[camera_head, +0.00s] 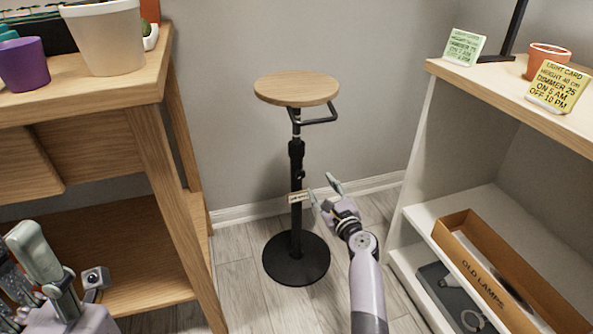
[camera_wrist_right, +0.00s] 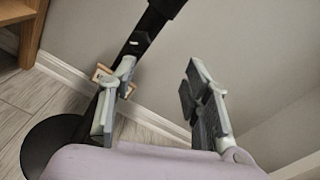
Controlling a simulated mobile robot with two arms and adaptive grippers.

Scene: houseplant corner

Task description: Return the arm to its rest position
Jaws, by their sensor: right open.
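My right gripper (camera_head: 323,190) is open and empty in front of the stand's black pole, with its arm reaching up from the bottom of the head view. My left gripper (camera_head: 35,270) is at the lower left corner, partly cut off, in front of the wooden bench. Its opening is unclear.
The stand has a round wooden top (camera_head: 296,89), empty, and a black round base (camera_head: 296,260). A wooden bench (camera_head: 130,85) with pots is left. A white shelf unit (camera_head: 415,160) with an "OLD LAMPS" box (camera_head: 470,262) is right, close to my right arm.

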